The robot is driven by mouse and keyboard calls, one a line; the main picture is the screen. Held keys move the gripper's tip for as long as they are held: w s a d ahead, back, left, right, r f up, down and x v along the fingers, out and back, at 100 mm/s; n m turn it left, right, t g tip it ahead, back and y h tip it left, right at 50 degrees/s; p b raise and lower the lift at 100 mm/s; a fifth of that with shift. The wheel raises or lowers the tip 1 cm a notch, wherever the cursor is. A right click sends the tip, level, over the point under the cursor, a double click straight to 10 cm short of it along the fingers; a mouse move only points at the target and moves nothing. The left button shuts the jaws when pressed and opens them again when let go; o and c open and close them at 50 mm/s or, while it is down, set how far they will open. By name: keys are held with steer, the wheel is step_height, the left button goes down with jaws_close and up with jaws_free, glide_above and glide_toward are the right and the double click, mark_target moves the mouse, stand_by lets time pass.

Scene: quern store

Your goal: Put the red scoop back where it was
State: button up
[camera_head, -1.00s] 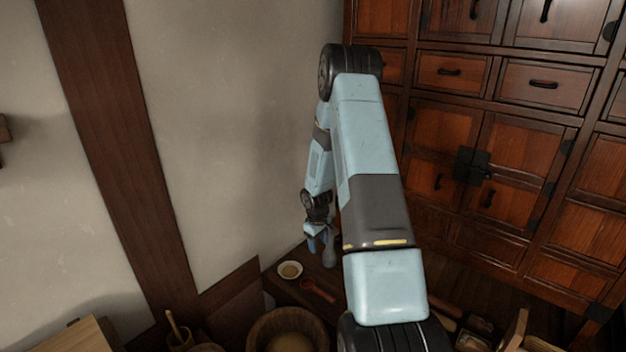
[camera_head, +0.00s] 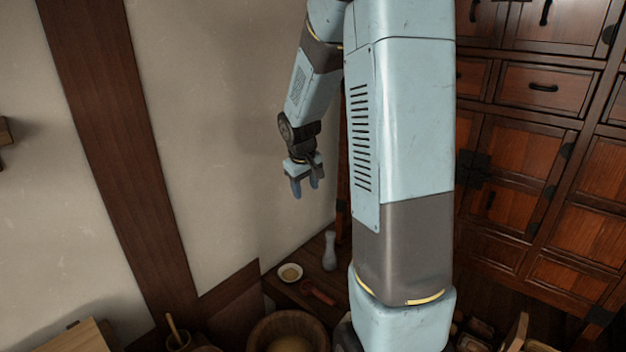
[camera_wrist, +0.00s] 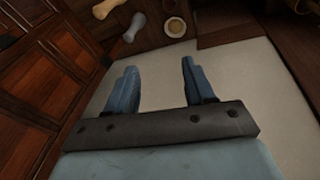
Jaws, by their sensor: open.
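The red scoop (camera_head: 318,292) lies on the dark wooden shelf (camera_head: 284,296) in the head view, to the right of a small white bowl (camera_head: 290,272) and below a grey-white bottle-shaped object (camera_head: 329,251). My gripper (camera_head: 306,192) is open and empty, held well above the shelf in front of the pale wall. In the wrist view, my gripper (camera_wrist: 158,85) shows its two blue fingers apart with nothing between them. The bottle-shaped object (camera_wrist: 135,27) and the bowl (camera_wrist: 175,27) show beyond the fingers. I cannot make out the scoop clearly there.
A large round wooden tub (camera_head: 262,330) stands in front of the shelf. A small wooden pot (camera_head: 178,338) with a stick in it is at lower left. A tall dark cabinet (camera_head: 540,120) fills the right. The air around my gripper is free.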

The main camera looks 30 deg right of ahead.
steer(key=s+a+r+m+t, duration=0.1)
steer(key=s+a+r, duration=0.2)
steer(key=s+r, duration=0.3)
steer(key=s+a+r+t, duration=0.1)
steer(key=s+a+r, duration=0.3)
steer(key=s+r, duration=0.25)
steer(key=s+a+r+y, duration=0.1)
steer(key=s+a+r, duration=0.1)
steer(key=s, duration=0.5)
steer(key=s+a+r+m+t+y, duration=0.1)
steer(key=s+a+r, duration=0.1)
steer(key=s, duration=0.5)
steer(key=shift+s+a+r, duration=0.25)
steer(key=shift+a+r, duration=0.05)
steer(key=shift+r, duration=0.15)
